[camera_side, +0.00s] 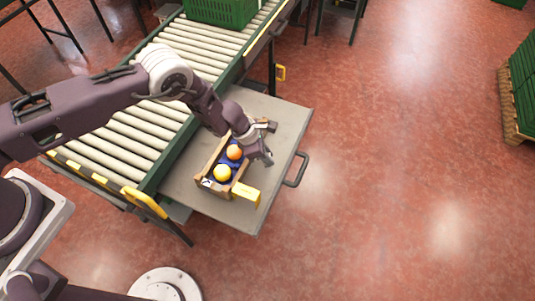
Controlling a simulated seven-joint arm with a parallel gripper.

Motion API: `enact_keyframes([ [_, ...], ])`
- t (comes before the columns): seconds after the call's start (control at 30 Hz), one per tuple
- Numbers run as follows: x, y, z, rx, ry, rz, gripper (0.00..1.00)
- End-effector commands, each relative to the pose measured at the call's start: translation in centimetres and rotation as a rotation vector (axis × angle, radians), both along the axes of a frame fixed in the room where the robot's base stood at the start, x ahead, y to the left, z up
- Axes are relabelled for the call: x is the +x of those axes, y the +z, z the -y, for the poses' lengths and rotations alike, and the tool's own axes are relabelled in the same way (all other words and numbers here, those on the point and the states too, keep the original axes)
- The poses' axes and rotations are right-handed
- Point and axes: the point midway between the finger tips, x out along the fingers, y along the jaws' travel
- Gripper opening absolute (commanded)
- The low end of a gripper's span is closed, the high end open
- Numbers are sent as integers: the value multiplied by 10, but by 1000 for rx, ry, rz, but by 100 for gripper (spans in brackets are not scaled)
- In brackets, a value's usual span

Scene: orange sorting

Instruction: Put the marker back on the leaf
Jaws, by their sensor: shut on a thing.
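My gripper (261,156) is over the grey leaf (225,208), at the right end of a small brown crate. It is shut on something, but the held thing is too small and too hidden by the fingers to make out. I cannot pick out the marker for certain. A yellow block (246,193) is at the near right corner of the crate, and I cannot tell if it touches the crate. The leaf is a flat panel beside the roller conveyor, with a dark handle (297,170) on its right edge.
The brown crate (211,164) has a blue lining and holds an orange fruit (234,152) and a yellow one (222,172). The roller conveyor (130,127) runs along the left, with a green crate (222,12) at its far end. The leaf's near part is bare.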

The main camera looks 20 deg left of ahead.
Motion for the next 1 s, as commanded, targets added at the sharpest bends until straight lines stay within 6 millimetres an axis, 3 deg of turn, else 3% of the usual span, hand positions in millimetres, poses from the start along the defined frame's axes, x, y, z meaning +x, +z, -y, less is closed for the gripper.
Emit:
enact_keyframes([
  [0.2,0,-1,0,0,0,0,0],
  [0.23,0,-1,0,0,0,0,20],
  [0.37,0,-1,0,0,0,0,44],
  [0.57,0,-1,0,0,0,0,44],
  [0.7,0,-1,0,0,0,0,62],
  [1.0,0,1,0,0,0,0,62],
])
